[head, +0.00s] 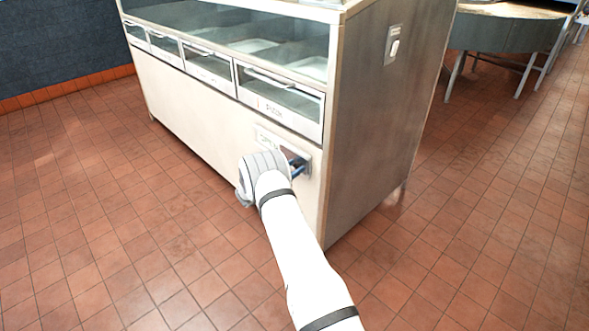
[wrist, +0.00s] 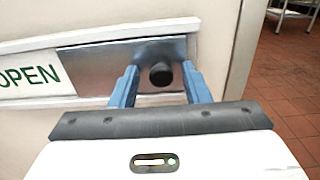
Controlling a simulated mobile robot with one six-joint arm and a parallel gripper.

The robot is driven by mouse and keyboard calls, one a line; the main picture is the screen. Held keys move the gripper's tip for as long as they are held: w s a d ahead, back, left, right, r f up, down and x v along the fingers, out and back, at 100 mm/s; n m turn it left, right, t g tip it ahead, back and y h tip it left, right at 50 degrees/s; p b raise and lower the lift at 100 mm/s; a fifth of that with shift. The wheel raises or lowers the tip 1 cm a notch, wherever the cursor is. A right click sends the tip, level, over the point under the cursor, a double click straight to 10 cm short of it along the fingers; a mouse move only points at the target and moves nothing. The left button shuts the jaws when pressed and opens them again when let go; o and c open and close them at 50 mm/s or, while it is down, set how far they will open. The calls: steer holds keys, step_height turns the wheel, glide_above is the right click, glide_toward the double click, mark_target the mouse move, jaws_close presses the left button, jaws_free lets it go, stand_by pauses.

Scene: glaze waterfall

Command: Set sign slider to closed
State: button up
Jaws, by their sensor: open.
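The sign slider sits low on the counter's front panel. In the wrist view its white plate (wrist: 28,75) shows green "OPEN" lettering at the left, beside a bare metal plate (wrist: 92,66). A dark round knob (wrist: 160,75) stands out from the metal plate toward its right end. My gripper (wrist: 159,78) is open, with one blue finger on each side of the knob; I cannot tell whether either finger touches it. In the head view my gripper (head: 297,167) is at the sign (head: 268,138), and my wrist hides the knob and part of the sign.
The counter (head: 200,95) has a glass-fronted case with several drawers (head: 280,98) above the sign. A switch (head: 394,46) is on its right side. A round table (head: 505,30) stands at the back right. The tiled floor (head: 90,220) in front is clear.

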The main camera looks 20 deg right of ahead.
steer(key=shift+d, duration=0.15)
steer(key=shift+c, duration=0.4)
jaws_close()
